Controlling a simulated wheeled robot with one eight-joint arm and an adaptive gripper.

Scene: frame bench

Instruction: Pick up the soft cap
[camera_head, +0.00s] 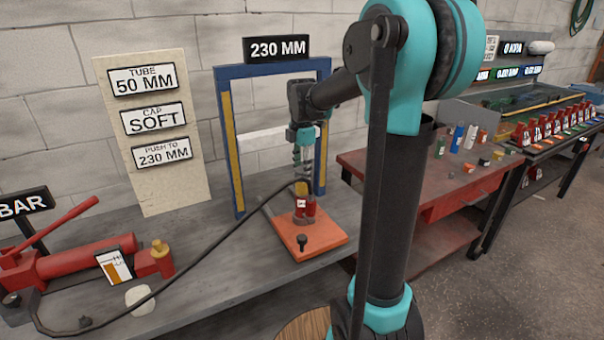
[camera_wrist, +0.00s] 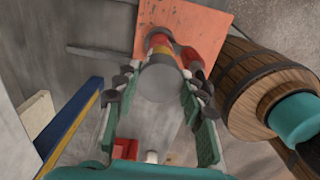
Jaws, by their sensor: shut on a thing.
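My gripper (camera_head: 302,168) is shut on a plain grey round piece, which looks like a tube (camera_wrist: 158,84), with its end facing the wrist camera. It is upright over a red ram (camera_head: 305,208) with a yellow collar on an orange plate (camera_head: 318,246); I cannot tell whether it rests on the ram. A cream rounded pad (camera_head: 140,299), which may be the soft cap, lies at the bench's front left, apart from my gripper. A small pale piece (camera_wrist: 151,156), probably that pad, shows low between the fingers in the wrist view.
A blue and yellow frame (camera_head: 235,150) with a white bar stands behind the ram. A red hand pump (camera_head: 75,262) sits at left, its black hose (camera_head: 205,243) crossing the bench to the ram. A wooden barrel (camera_wrist: 262,80) stands before the bench. A red bench (camera_head: 450,190) is at right.

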